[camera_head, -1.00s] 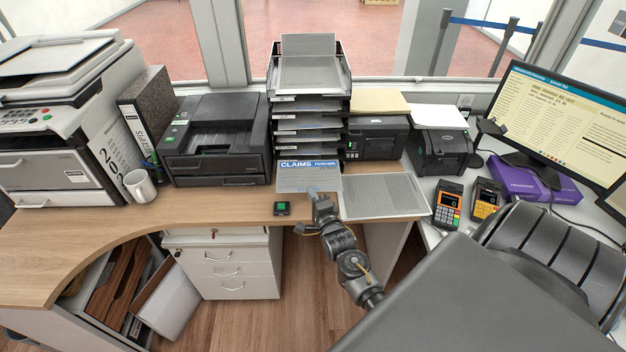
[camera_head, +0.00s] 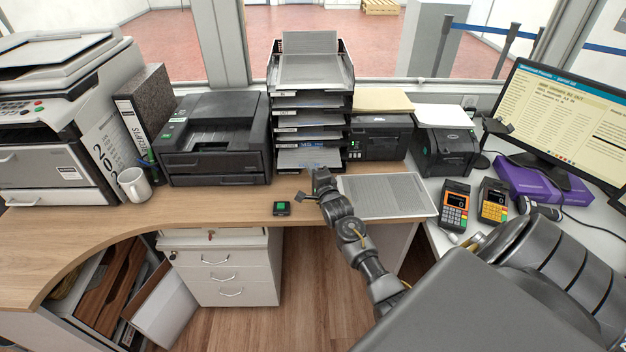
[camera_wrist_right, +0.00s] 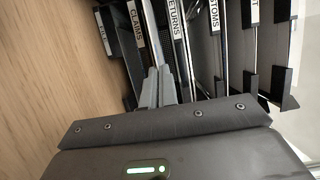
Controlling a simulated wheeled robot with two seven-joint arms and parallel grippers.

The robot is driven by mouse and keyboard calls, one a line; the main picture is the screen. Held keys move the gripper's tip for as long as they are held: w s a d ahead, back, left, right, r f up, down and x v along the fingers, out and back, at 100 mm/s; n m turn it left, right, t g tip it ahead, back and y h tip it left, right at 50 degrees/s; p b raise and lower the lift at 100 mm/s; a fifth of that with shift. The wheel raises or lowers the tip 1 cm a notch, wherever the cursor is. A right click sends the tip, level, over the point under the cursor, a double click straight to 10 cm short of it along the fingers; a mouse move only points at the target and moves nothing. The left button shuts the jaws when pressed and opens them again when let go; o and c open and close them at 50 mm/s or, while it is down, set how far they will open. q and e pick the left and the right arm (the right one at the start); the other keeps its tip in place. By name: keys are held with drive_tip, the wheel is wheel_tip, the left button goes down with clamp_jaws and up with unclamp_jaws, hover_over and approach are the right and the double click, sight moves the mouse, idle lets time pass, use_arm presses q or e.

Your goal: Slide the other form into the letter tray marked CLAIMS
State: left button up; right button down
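A white form (camera_head: 300,160) with a blue printed heading lies partly inside a low slot of the black letter-tray stack (camera_head: 348,125). The rest of its heading is hidden under the tray above. My right gripper (camera_head: 319,178) is at the form's near edge, just in front of the stack. In the right wrist view, its fingers (camera_wrist_right: 158,88) are close together, at the gap between the CLAIMS label (camera_wrist_right: 137,24) and the RETURNS label (camera_wrist_right: 175,22). They appear shut on the form, seen nearly edge-on. My left gripper is not in view.
A grey printed sheet (camera_head: 385,196) lies on the desk right of my gripper. Printers (camera_head: 215,150) and (camera_head: 380,138) flank the stack. Bare desk (camera_head: 205,205) is free at left.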

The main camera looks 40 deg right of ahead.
drive_tip(key=shift+w+d+b, duration=0.35)
drive_tip(key=shift+w+d, duration=0.2)
drive_tip(key=shift+w, duration=0.15)
drive_tip(key=shift+w+d+b, duration=0.35)
drive_tip(key=shift+w+d, duration=0.15)
drive_tip(key=shift+w, duration=0.2)
drive_tip(key=c, duration=1.6)
unclamp_jaws()
drive_tip(key=shift+o, duration=0.3)
drive_tip(key=shift+o, duration=0.7)
drive_tip(key=shift+f, duration=0.25)
drive_tip(key=shift+f+b, duration=0.55)
drive_tip(key=shift+f, duration=0.15)
